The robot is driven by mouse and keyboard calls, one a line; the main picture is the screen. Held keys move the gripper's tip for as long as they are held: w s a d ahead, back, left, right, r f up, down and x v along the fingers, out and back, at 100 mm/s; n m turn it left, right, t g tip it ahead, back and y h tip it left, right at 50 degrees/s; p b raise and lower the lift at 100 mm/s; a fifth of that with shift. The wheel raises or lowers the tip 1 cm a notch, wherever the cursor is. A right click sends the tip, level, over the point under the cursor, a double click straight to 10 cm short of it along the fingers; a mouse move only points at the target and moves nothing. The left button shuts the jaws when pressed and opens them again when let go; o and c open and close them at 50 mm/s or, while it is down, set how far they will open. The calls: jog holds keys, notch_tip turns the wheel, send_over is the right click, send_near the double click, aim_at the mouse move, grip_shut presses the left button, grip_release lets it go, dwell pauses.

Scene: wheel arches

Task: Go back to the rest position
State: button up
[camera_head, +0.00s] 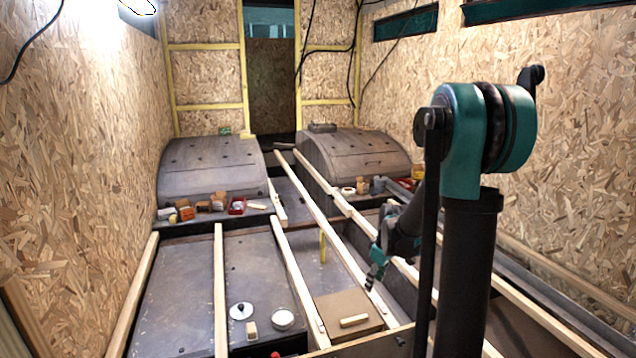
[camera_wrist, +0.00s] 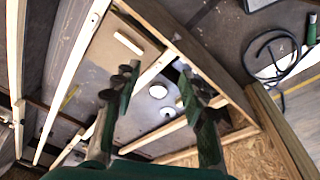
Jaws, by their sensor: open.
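My gripper (camera_head: 375,272) hangs at the end of my teal and black arm, right of centre in the head view, above the wooden floor beams. In the wrist view, my gripper (camera_wrist: 160,84) has its two green fingers with dark pads spread apart. Nothing sits between the fingers, and floor panels, beams and two white round things show beyond them. The gripper appears clear of the objects around it.
Long wooden beams (camera_head: 313,215) run over the floor. A wood block (camera_head: 354,321) lies on a brown panel, with a white lid (camera_head: 241,311) and white bowl (camera_head: 282,319) to its left. Two grey wheel arches (camera_head: 212,165) stand behind, small boxes (camera_head: 204,206) before the left one.

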jog(key=s+d+m+t+h, duration=0.1)
jog(key=s+m, duration=0.8)
jog(key=s, duration=1.3)
jog(key=shift+s+r+t, duration=0.2)
jog(key=shift+s+t, duration=0.05)
jog(key=shift+t, duration=0.35)
